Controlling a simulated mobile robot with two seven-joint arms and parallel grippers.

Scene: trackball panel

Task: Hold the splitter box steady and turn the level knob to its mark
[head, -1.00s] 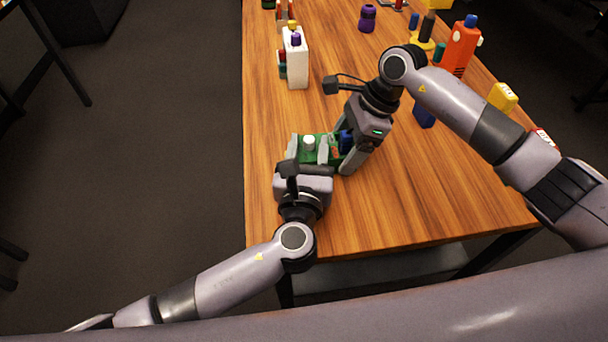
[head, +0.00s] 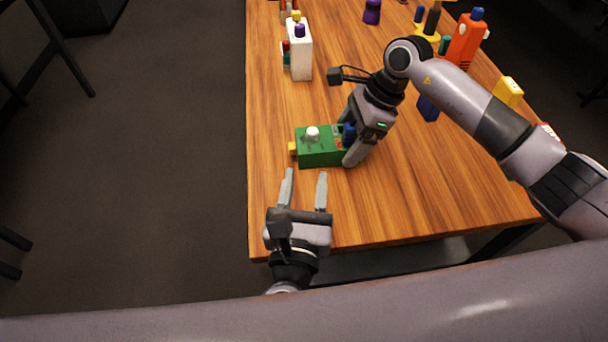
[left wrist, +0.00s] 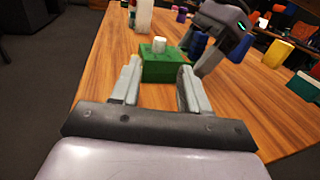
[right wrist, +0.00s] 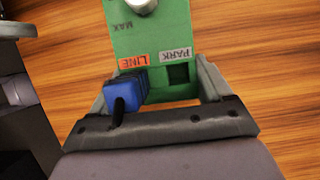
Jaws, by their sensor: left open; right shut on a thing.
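The green splitter box (head: 318,157) lies on the table near its left edge, and it also shows in the left wrist view (left wrist: 160,66). A white level knob (head: 312,133) stands on its top. In the right wrist view the knob (right wrist: 143,5) is cut off by the top edge, near a MAX label. My right gripper (head: 350,147) is shut on the box's right end, one finger on either side. A blue part (right wrist: 122,95) sits by the LINE label there; a PARK label is beside it. My left gripper (head: 305,175) is open and empty, in front of the box and apart from it.
A yellow part (head: 292,148) sticks out of the box's left end. A white bottle-like thing (head: 300,55) stands farther back at the left. An orange bottle (head: 465,42) and a yellow block (head: 508,91) are at the right.

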